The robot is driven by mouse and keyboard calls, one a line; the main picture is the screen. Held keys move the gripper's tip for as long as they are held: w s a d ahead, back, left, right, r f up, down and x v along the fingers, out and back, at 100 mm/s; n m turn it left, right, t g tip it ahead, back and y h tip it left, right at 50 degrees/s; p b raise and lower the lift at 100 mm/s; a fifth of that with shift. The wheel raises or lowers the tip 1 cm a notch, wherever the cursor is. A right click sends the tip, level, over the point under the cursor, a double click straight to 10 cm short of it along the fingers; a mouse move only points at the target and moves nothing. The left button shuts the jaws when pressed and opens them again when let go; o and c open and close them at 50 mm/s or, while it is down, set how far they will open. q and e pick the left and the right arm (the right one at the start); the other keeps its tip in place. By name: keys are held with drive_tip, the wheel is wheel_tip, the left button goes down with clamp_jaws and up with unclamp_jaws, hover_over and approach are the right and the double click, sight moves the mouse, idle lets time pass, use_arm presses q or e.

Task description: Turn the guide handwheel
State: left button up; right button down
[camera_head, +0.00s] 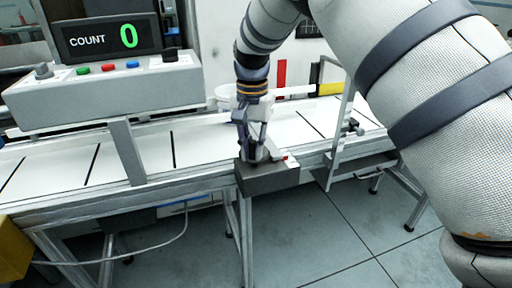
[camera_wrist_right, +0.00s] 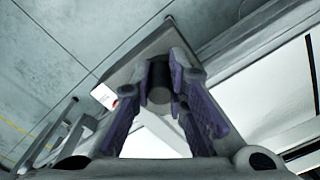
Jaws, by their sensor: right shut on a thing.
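In the head view my right gripper (camera_head: 248,152) points down over a dark grey block (camera_head: 268,179) fixed at the conveyor's front edge. In the right wrist view the gripper (camera_wrist_right: 160,100) has its two purple-padded fingers closed on a dark round knob (camera_wrist_right: 160,80), which I take to be the guide handwheel. The knob sticks out of the grey block (camera_wrist_right: 127,72). In the head view the fingers hide the knob. My left gripper is in neither view.
A white conveyor belt (camera_head: 204,141) runs across the view. A control box (camera_head: 108,88) with coloured buttons and a display (camera_head: 108,38) reading COUNT 0 stands at the left. A metal frame (camera_head: 337,130) rises right of the block. Clear floor (camera_head: 310,235) shows in front.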

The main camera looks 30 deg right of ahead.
drive_tip(key=m, duration=0.3)
drive_tip(key=w+a+m, duration=0.1)
drive_tip(key=m, duration=0.1)
drive_tip(key=shift+w+f+m+b, duration=0.1)
drive_tip(key=shift+f+m+b, duration=0.05)
drive_tip(key=shift+m+b, duration=0.2)
drive_tip(key=m, duration=0.2)
drive_tip(key=w+m, duration=0.1)
drive_tip(key=m, duration=0.1)
drive_tip(key=shift+a+b, duration=0.1)
drive_tip(key=shift+b, duration=0.2)
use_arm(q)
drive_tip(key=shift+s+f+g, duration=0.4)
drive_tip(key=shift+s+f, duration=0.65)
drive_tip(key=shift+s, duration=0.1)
use_arm(e)
drive_tip(key=shift+w+m, duration=0.3)
drive_tip(key=shift+m, duration=0.75)
drive_tip(key=shift+r, duration=0.2)
drive_tip(key=c, duration=1.6)
unclamp_jaws()
drive_tip(key=shift+o, duration=0.2)
